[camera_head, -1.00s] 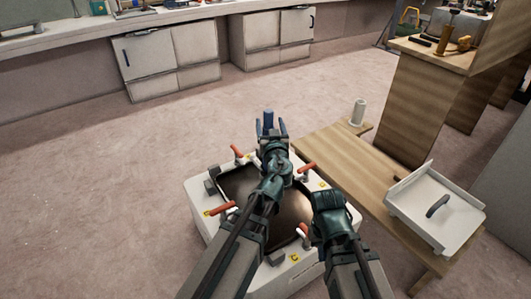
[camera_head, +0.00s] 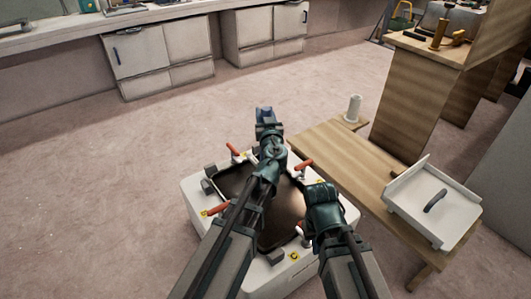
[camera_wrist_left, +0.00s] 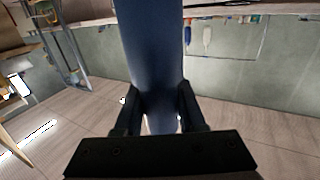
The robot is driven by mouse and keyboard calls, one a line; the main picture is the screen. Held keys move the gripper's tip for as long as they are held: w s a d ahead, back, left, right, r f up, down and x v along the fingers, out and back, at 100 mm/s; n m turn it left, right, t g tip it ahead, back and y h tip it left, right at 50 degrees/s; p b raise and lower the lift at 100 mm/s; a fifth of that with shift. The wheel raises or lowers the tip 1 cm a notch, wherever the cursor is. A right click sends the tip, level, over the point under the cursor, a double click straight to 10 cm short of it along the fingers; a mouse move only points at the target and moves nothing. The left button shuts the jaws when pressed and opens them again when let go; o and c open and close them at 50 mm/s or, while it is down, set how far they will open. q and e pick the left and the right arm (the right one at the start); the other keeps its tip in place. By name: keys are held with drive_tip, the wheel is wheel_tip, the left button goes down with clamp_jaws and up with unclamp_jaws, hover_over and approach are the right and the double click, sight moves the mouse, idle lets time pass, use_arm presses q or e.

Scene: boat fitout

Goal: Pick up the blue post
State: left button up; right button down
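The blue post (camera_wrist_left: 152,50) stands large in the left wrist view, running from the top edge down between the finger pads. My left gripper (camera_wrist_left: 158,108) has a finger against each side of it and is shut on it. In the head view the left gripper (camera_head: 266,117) is beyond the white unit, and only a small bit of the blue post (camera_head: 264,109) shows between its fingers. My right arm ends at a wrist (camera_head: 322,195) over the right side of the white unit. Its fingers are hidden, so their state cannot be told.
The white unit (camera_head: 197,193) with a dark top and several orange-handled clamps lies under my arms. A wooden bench (camera_head: 335,150) to the right carries a white cylinder (camera_head: 354,108) and a white tray (camera_head: 405,197) with a dark handle. Open floor lies beyond, before white cabinets (camera_head: 150,55).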

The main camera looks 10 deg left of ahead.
use_arm(q)
clamp_jaws()
idle(1.0)
